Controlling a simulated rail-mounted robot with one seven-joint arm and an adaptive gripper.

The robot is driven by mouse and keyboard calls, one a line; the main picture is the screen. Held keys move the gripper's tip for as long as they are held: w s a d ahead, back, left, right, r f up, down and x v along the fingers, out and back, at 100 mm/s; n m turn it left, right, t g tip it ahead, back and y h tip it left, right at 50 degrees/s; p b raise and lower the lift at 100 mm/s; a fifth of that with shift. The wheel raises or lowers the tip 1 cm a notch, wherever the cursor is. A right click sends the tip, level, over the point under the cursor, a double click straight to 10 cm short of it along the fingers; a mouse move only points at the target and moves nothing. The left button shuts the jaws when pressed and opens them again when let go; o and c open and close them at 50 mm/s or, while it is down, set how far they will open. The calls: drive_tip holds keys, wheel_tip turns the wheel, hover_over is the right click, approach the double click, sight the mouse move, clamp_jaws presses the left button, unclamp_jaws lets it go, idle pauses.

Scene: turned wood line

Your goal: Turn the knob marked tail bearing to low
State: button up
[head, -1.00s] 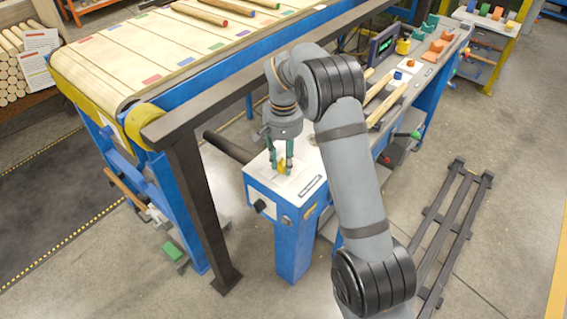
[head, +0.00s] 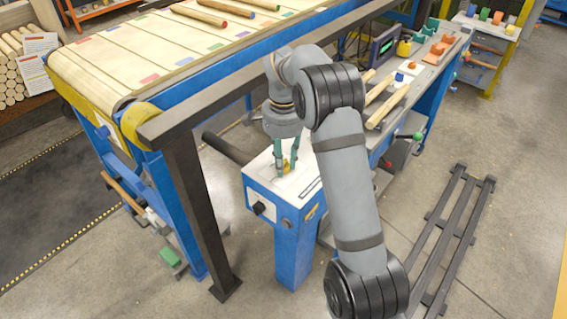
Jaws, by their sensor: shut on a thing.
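A yellow knob (head: 287,165) stands on the white top panel (head: 261,174) of a blue machine stand. My gripper (head: 286,168) points straight down over the panel, with its two teal fingers shut on the knob. The fingers cover much of the knob, so its pointer and exact setting cannot be made out. A dark-edged label strip (head: 312,188) lies on the panel to the right of the knob. Its lettering is too small to read.
A black knob (head: 258,208) sits on the stand's front face. A dark post and beam (head: 185,170) stand close on the left, beside the conveyor (head: 110,75). Wooden sticks (head: 387,105) lie on the bench behind my arm. A dark rack (head: 455,235) lies on the floor at right.

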drive_tip(key=shift+m, duration=0.4)
drive_tip(key=o, duration=1.2)
drive_tip(key=shift+c, duration=0.2)
wheel_tip(320, 180, up, 12)
idle(0.4)
wheel_tip(320, 180, down, 12)
idle(0.5)
drive_tip(key=shift+r, duration=0.1)
